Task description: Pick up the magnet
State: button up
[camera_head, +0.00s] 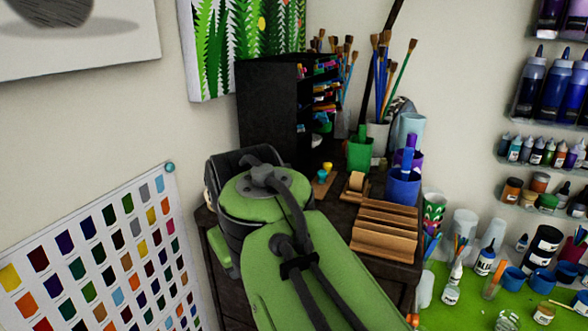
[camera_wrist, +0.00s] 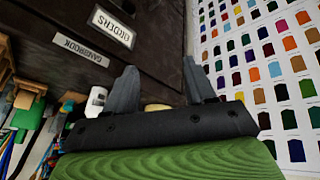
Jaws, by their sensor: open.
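A small round teal piece (camera_head: 170,167), which looks like the magnet, sits at the top right corner of the colour chart (camera_head: 97,268) on the wall. I cannot make it out in the wrist view. My gripper (camera_wrist: 160,66) is open and empty in the wrist view, its two dark fingers apart in front of a dark cabinet face (camera_wrist: 60,25). The colour chart (camera_wrist: 262,70) shows right of the fingers there. In the head view my gripper is hidden behind my green arm.
The cabinet face carries two white labels. Bottles fill the wall shelves on the right.

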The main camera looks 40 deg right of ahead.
jog(key=w+d+r+m+p, duration=0.1)
jog(key=w+d+r+p, duration=0.4)
jog(key=d+r, duration=0.55)
jog(key=s+d+r+m+t+p, duration=0.1)
jog(key=d+r, duration=0.1)
jog(key=d, duration=0.6)
jog(key=d+r+m+t+p, duration=0.1)
jog(key=d+r, duration=0.1)
jog(key=d, duration=0.6)
jog(key=b, duration=0.1)
send_near(322, 172)
jog(key=x, duration=0.3)
jog(key=shift+w+d, duration=0.15)
jog(key=shift+d, duration=0.1)
jog(key=shift+g, duration=0.3)
jog(key=x, duration=0.5)
jog(key=shift+w+f, duration=0.2)
jog(key=shift+w, duration=0.1)
jog(key=shift+s+a, duration=0.1)
jog(key=shift+c, duration=1.3)
grip_shut()
